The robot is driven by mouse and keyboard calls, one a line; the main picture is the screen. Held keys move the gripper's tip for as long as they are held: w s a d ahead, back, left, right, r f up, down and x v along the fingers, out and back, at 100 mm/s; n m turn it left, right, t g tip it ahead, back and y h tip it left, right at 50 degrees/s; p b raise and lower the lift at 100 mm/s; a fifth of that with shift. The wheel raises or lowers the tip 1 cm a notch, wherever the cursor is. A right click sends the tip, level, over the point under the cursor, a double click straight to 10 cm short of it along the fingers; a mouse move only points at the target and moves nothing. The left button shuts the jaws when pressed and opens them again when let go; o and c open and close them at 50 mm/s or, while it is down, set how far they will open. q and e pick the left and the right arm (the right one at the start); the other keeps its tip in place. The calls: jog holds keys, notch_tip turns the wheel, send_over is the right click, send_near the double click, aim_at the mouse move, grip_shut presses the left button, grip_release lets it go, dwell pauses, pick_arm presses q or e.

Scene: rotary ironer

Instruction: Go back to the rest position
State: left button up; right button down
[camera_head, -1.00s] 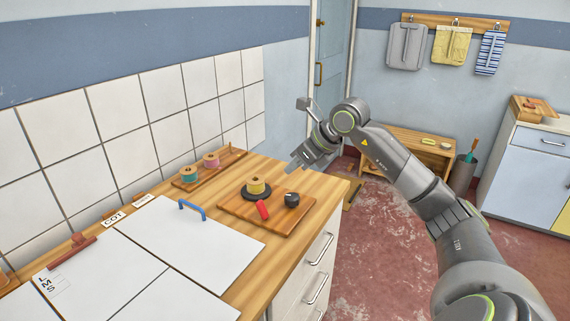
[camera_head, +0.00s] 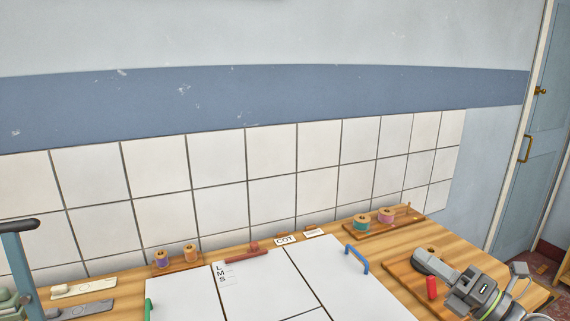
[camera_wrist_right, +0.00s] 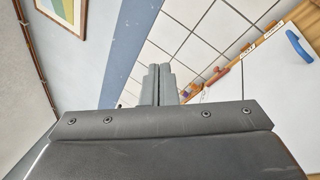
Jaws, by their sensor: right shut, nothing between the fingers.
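My right gripper (camera_head: 426,262) is at the lower right of the head view, low over the wooden board at the worktop's right end. It points up and to the left in that view. In the right wrist view its two grey fingers (camera_wrist_right: 160,84) are together, with nothing between them. My left arm and gripper are not in view.
A red item (camera_head: 432,287) lies on the board beside my right gripper. Spools (camera_head: 387,215) stand on a rack behind it. White panels (camera_head: 330,262) with a blue handle (camera_head: 357,258) cover the middle worktop. A blue post (camera_head: 17,270) rises at far left. The tiled wall is behind.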

jog(key=s+d+f+m+h, duration=0.55)
jog(key=f+m+h, duration=0.4)
jog(key=m, duration=0.55)
jog(key=s+d+f+m+h, duration=0.5)
jog(key=d+f+m+h, duration=0.25)
jog(key=m+h, duration=0.5)
jog(key=s+a+f+m+g+y, duration=0.3)
jog(key=s+a+f+g, duration=0.25)
jog(key=s+f, duration=0.35)
jog(key=s+a+f+m+g+y, duration=0.35)
jog(key=s+f+g, duration=0.25)
jog(key=s, duration=0.5)
notch_tip(320, 180, down, 25)
jog(key=d+g, duration=0.2)
jog(key=s+a+f, duration=0.1)
jog(key=s+f, duration=1.4)
jog(key=shift+a+g, duration=0.35)
jog(key=shift+a, duration=0.05)
